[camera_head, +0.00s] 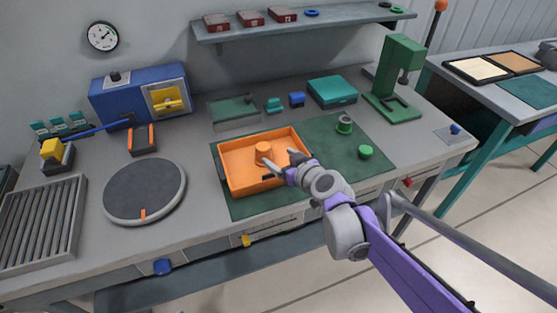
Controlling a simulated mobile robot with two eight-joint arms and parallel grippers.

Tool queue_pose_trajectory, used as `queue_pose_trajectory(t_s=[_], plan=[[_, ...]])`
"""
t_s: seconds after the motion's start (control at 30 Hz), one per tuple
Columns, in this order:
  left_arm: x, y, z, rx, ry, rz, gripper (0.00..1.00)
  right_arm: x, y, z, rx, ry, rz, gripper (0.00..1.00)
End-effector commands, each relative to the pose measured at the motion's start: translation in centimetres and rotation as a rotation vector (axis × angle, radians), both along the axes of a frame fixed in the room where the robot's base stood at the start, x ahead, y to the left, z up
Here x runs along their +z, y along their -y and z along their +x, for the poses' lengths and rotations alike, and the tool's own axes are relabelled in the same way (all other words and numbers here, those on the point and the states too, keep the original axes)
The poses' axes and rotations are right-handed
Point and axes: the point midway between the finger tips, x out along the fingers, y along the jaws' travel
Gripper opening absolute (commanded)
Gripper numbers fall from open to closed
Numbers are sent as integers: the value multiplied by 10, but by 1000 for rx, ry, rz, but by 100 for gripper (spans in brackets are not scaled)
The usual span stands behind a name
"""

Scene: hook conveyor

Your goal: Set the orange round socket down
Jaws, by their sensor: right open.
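My left gripper is out of view.
The tray lies on a green mat (325,170). Green round parts (365,152) stand on the mat to the right. A grey turntable disc (145,190) is at the left. A green press (397,80) and a teal box (332,91) stand behind.

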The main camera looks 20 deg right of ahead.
Motion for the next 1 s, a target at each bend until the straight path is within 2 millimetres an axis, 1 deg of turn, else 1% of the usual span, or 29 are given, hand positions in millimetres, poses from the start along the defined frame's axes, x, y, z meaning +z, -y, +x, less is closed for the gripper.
queue_pose_trajectory(t_s=[0.1,0.17,0.23,0.27,0.37,0.4,0.47,0.5,0.6,0.7,0.8,0.83,1.0], plan=[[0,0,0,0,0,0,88,1,0,-3,1,-1,0,83],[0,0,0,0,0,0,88,0,-3,-8,8,-11,1,83],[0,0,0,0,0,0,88,-5,-13,-22,27,-49,9,83],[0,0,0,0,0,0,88,-8,-19,-32,40,-77,13,83],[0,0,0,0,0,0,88,-29,-40,-82,72,-218,24,83],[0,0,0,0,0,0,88,-40,-46,-106,75,-287,24,83],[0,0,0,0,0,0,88,-59,-50,-143,60,-396,18,83],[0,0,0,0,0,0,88,-70,-49,-166,38,-462,9,83],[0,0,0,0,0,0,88,-95,-40,-216,-39,-601,-21,83],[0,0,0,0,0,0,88,-111,-27,-250,-119,-686,-52,83],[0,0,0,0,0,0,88,-118,-19,-266,-171,-723,-67,83],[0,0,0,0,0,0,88,-119,-18,-268,-177,-729,-70,83],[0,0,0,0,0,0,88,-120,-16,-269,-187,-734,-72,83]])
